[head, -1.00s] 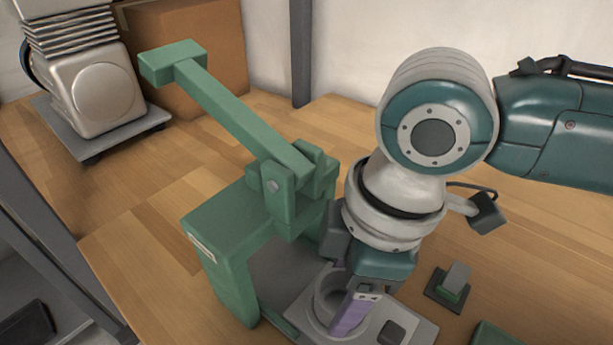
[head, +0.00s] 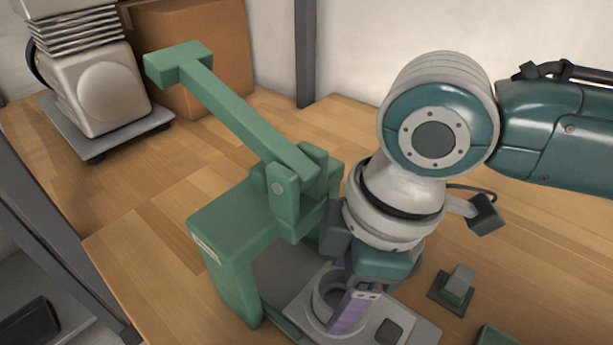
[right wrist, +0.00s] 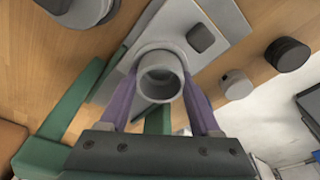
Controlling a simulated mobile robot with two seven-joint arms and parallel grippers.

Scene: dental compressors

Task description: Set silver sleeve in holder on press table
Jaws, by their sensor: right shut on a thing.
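The silver sleeve (right wrist: 161,78) is a short hollow grey cylinder between the two purple fingers of my right gripper (right wrist: 160,105) in the right wrist view. My right gripper, also in the head view (head: 345,308), is shut on it. The sleeve is over the round grey holder (right wrist: 150,48) on the press table (right wrist: 168,22); I cannot tell whether it is seated or just above. In the head view a grey ring (head: 324,298) shows beside the purple finger, partly hidden by my gripper. The green press (head: 240,225) stands left of my gripper, its lever raised. My left gripper is out of view.
A compressor (head: 98,90) on a grey plate and a cardboard box (head: 205,60) stand at the back left. A dark post (head: 305,50) rises behind. Wood surface is clear at far right.

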